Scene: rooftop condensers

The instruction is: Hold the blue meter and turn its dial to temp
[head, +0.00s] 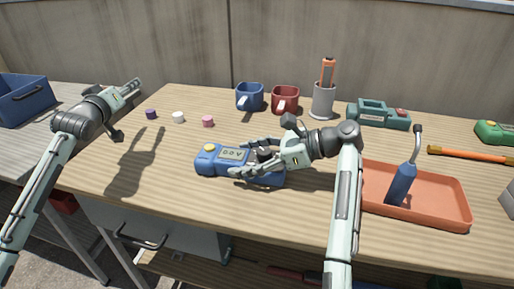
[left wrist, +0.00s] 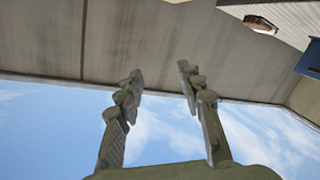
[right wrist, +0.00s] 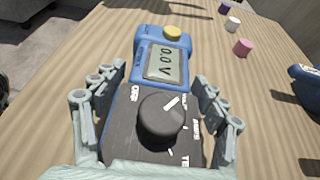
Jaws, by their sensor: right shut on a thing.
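The blue meter (head: 207,164) lies flat on the wooden workbench, with a yellow button and a grey display. In the right wrist view the meter (right wrist: 143,45) shows 0.0 V. Its round black dial (right wrist: 160,120) has a white mark pointing to the upper right; small white labels surround it, some cut off or hard to read. My right gripper (head: 240,158) is shut on the meter, one finger along each side. My left gripper (head: 137,86) is open and empty, raised left of the meter. In the left wrist view its fingers (left wrist: 158,83) are spread against wall and sky.
Purple, white and pink caps (head: 208,121) lie behind the meter. An orange tray (head: 440,205) with a blue-handled tool is at right. The bench's front left is clear.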

